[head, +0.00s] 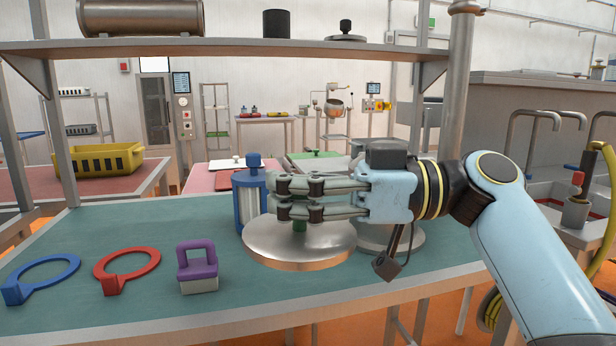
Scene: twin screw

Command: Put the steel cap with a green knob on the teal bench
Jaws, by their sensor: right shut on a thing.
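The steel cap (299,252) is a wide, shallow steel disc, level, over the right part of the teal bench (120,225). Its green knob (299,226) shows just below my right gripper's fingers. My right gripper (283,198) comes in from the right and is shut on the knob, which its fingers partly hide. I cannot tell whether the cap's underside touches the bench or hangs slightly above it. My left gripper is not in view.
A blue-and-steel canister (247,198) stands close behind the cap's left side. Another round steel piece (405,240) is behind my gripper. A purple-handled block (197,267), red ring (127,264) and blue ring (40,276) lie left. A shelf (230,47) spans above.

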